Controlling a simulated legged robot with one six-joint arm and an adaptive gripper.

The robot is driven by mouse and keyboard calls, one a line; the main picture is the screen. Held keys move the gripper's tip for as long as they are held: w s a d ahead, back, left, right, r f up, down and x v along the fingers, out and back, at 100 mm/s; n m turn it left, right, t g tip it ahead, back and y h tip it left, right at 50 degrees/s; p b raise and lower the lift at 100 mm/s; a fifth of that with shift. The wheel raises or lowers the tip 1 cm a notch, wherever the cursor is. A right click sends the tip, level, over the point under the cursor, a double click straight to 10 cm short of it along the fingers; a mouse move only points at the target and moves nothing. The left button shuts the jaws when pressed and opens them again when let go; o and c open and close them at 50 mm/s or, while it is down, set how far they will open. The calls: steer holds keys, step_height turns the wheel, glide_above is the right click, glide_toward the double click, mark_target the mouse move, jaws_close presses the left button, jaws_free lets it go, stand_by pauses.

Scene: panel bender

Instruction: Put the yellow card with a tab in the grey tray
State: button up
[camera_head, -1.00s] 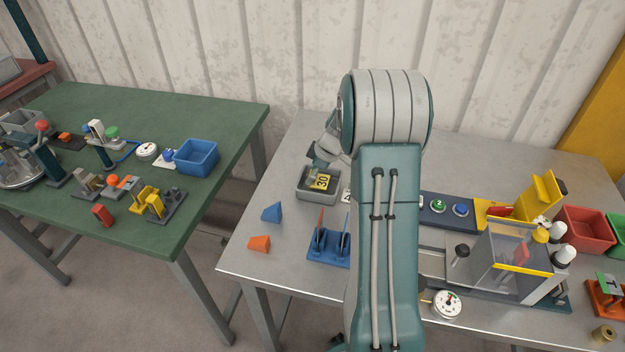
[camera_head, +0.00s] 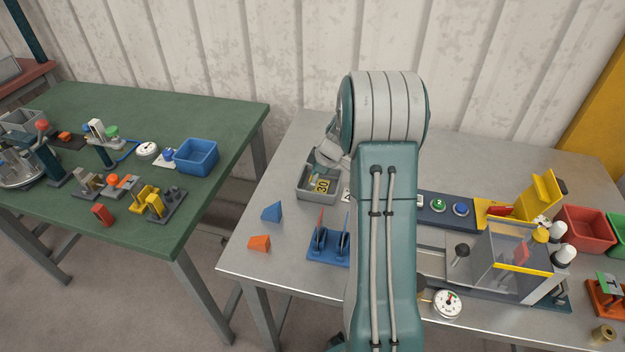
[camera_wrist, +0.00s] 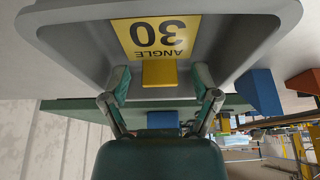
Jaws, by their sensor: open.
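The yellow card (camera_wrist: 158,35), marked "ANGLE 30", lies inside the grey tray (camera_wrist: 85,45) in the wrist view. Its yellow tab (camera_wrist: 160,74) stands out toward my gripper (camera_wrist: 161,82). My fingers are open, one on each side of the tab, with a visible gap to it on both sides. In the head view the card (camera_head: 322,187) shows within the walls of the grey tray (camera_head: 303,194). My gripper (camera_head: 318,172) is over the tray there, partly hidden by my wrist.
A blue block (camera_head: 271,212), an orange block (camera_head: 259,243) and a blue rack (camera_head: 325,248) stand in front of the tray. A button panel (camera_head: 447,208) and a clear-guarded machine (camera_head: 505,250) are to the right. The metal table is bare left of the tray.

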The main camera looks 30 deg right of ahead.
mark_target(327, 187)
steer(key=v, duration=1.1)
steer(key=s+a+r+m, duration=0.1)
steer(key=s+a+r, duration=0.1)
steer(key=a+r, duration=0.45)
steer(key=s+a+r+m+t+h, duration=0.1)
steer(key=s+a+r+m, duration=0.1)
steer(key=s+a, duration=0.7)
steer(key=s+a+r+m+t+h, duration=0.1)
steer(key=s+a+m, duration=0.4)
steer(key=s+a, duration=0.5)
steer(key=shift+s+r+h, duration=0.5)
steer(key=shift+s+r, duration=0.45)
steer(key=shift+r, duration=0.25)
